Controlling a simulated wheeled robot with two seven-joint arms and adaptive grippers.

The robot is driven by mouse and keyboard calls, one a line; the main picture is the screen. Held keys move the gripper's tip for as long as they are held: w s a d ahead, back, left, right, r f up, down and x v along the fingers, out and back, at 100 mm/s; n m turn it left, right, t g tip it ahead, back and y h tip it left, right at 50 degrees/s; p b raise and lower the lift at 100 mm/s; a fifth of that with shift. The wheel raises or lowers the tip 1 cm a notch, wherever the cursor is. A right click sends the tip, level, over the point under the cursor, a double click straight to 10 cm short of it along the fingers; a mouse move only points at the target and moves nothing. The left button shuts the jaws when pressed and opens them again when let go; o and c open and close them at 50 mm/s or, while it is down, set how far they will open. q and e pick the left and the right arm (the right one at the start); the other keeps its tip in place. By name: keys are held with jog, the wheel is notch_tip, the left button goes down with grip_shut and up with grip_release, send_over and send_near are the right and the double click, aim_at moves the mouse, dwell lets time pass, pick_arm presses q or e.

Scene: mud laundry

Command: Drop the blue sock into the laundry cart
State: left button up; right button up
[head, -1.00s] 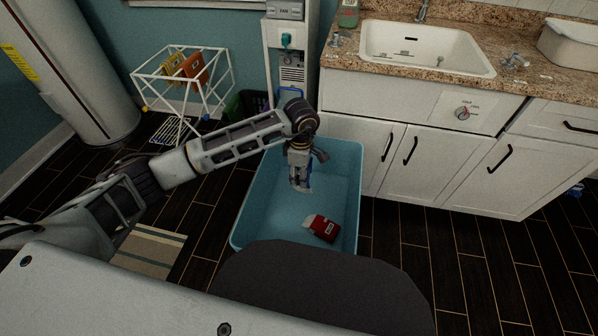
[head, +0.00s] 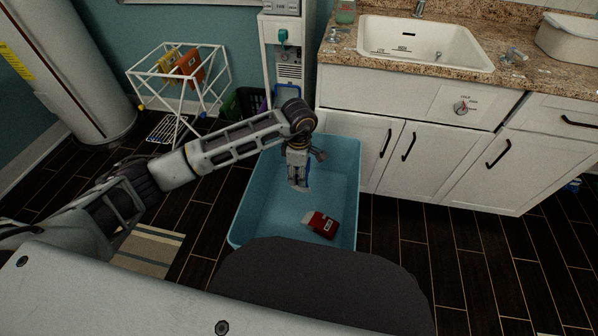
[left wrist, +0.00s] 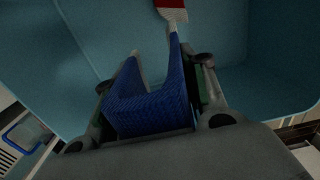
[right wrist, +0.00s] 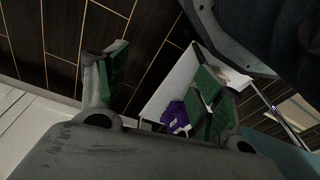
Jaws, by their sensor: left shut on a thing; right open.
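The laundry cart (head: 345,215) is a large light-blue open tub on the floor in the middle of the head view. My left gripper (head: 298,180) points down over its open top. It is shut on the blue sock (left wrist: 150,108), which shows between its fingers in the left wrist view, with the tub's walls around it. In the head view only a small blue part of the sock shows beside the fingers. My right gripper (right wrist: 160,85) shows in the right wrist view, open, with green pads and nothing between its fingers.
A red item with a white end (head: 319,224) lies on the cart's bottom. A white drying rack (head: 180,80) stands at the back left. Dark floor (head: 480,270) is clear at the front right.

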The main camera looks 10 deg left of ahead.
pick_arm(q)
jog(key=shift+f+b, duration=1.25)
jog(key=shift+f, duration=1.15)
pick_arm(e)
jog(key=shift+t, duration=0.3)
jog(key=shift+w+a+r, duration=0.15)
jog(key=shift+a+r, duration=0.05)
jog(key=shift+r, duration=0.65)
jog(key=shift+w+a+r, duration=0.15)
jog(key=shift+a+r, duration=0.05)
jog(key=shift+r, duration=0.65)
jog(key=shift+w+a+r, duration=0.15)
jog(key=shift+a+r, duration=0.05)
jog(key=shift+r, duration=0.65)
pick_arm(q)
jog(key=o, duration=1)
jog(key=shift+r, duration=0.15)
jog(key=shift+r, duration=5.85)
